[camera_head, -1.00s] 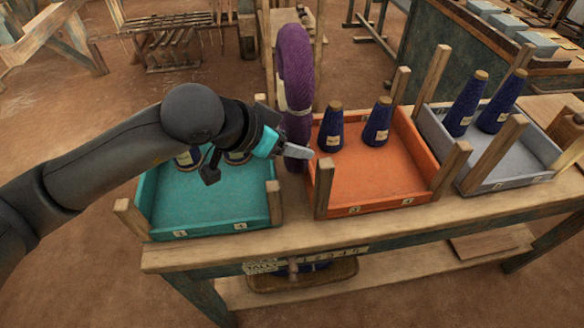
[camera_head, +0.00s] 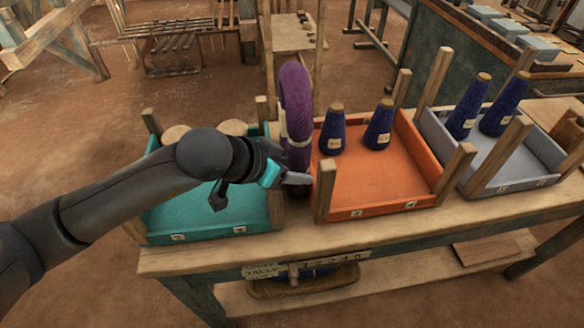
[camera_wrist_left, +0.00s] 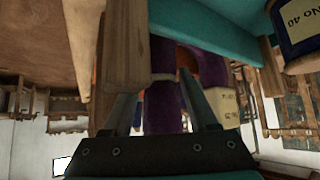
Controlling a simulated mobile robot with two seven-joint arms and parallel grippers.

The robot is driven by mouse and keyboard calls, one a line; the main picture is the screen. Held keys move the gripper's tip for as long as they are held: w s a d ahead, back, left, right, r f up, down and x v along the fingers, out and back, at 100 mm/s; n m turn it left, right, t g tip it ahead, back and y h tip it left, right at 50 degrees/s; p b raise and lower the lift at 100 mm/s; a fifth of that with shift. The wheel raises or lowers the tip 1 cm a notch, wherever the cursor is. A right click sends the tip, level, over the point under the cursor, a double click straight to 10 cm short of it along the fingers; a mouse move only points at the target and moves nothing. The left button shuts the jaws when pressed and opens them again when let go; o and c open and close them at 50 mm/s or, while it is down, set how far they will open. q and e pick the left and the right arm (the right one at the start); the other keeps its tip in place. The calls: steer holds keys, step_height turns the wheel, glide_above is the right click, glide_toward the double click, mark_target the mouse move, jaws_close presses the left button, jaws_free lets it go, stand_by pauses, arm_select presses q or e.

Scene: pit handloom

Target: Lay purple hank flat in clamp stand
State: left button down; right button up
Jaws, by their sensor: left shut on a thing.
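The purple hank (camera_head: 296,90) stands upright as a tall loop with a pale band, in the gap between the teal tray and the orange tray. My left gripper (camera_head: 306,179) is shut on its lower part, fingers pointing right. In the left wrist view the purple hank (camera_wrist_left: 163,108) shows between the two fingers of my left gripper (camera_wrist_left: 158,84), with a pale label beside it. The hank's lowest end is partly hidden by the gripper and the orange tray's corner post. I cannot pick out the clamp stand with certainty. My right gripper is not in view.
The teal tray (camera_head: 215,205) is left, partly behind my arm. The orange tray (camera_head: 375,185) holds two blue cones, and the grey tray (camera_head: 515,155) two more. Wooden posts rise at the tray corners. The bench's front edge (camera_head: 420,225) is clear.

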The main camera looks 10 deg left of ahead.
arm_select(q)
steer(key=shift+c, duration=0.9)
jaws_free()
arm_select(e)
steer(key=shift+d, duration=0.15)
arm_select(q)
steer(key=shift+r, duration=0.1)
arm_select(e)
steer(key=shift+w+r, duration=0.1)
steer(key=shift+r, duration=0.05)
arm_select(q)
steer(key=shift+r+p, duration=0.15)
steer(key=shift+p, duration=0.2)
steer(key=v, duration=1.1)
steer(key=shift+s+a+r+p, duration=0.2)
steer(key=shift+s+a+p, duration=0.1)
steer(key=shift+p, duration=0.15)
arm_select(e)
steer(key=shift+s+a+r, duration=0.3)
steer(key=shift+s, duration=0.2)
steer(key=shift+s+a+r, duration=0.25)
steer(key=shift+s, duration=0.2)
